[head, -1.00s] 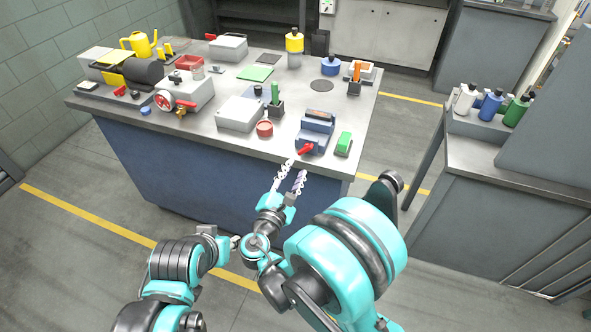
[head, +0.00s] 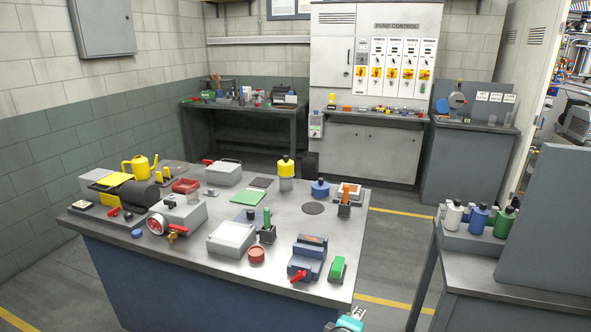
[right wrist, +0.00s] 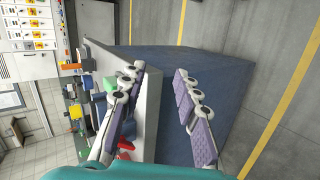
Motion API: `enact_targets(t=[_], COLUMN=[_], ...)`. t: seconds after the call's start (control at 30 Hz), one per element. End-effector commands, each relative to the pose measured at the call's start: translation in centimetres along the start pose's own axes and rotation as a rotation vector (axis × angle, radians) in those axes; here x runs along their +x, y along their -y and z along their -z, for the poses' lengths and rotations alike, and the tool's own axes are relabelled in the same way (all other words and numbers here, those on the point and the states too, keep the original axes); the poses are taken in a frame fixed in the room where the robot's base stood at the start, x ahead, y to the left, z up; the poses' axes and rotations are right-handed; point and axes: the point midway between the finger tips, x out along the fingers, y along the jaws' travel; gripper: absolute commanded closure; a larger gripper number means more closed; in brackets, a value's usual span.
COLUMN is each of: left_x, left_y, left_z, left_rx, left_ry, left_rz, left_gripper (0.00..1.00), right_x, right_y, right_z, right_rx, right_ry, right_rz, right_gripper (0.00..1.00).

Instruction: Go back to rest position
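My right gripper (right wrist: 158,88) shows in the right wrist view with its two purple-padded fingers spread apart and nothing between them. Beyond the fingers is the blue side of the workbench (right wrist: 200,65), and the bench top's edge lies behind the left finger. My left gripper is outside both current views.
The bench holds a blue vise (head: 308,256), a green block (head: 338,269), a red-handled pump (head: 180,212) and a yellow watering can (head: 139,167). A side counter with bottles (head: 479,219) stands at the right. Floor shows between them.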

Motion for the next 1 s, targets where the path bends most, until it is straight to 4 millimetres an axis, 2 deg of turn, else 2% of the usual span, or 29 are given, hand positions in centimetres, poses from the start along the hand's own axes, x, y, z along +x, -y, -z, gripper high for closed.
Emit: enact_targets(t=[0.03, 0.2, 0.33, 0.5, 0.67, 1.0], left_x=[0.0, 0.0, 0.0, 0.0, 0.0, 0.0], left_y=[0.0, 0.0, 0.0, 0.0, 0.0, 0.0], left_z=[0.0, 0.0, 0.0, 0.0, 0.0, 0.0], left_rx=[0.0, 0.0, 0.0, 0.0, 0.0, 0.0], left_ry=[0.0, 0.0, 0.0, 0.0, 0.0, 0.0], left_rz=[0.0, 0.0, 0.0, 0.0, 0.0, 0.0], left_gripper=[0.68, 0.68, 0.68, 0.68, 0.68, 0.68], right_x=[-0.7, -3.8, -6.4, -8.7, -9.5, -9.5], right_y=[0.5, 3.1, 5.2, 6.8, 7.3, 7.3], right_z=[-2.2, -7.0, -9.0, -9.8, -9.9, -9.8], right_rx=[0.114, 0.537, 0.834, 1.092, 1.178, 1.178], right_ry=[0.004, 0.004, 0.004, 0.003, 0.001, 0.0], right_rz=[0.057, 0.249, 0.365, 0.46, 0.491, 0.493], right_gripper=[0.68, 0.68, 0.68, 0.68, 0.68, 0.68])
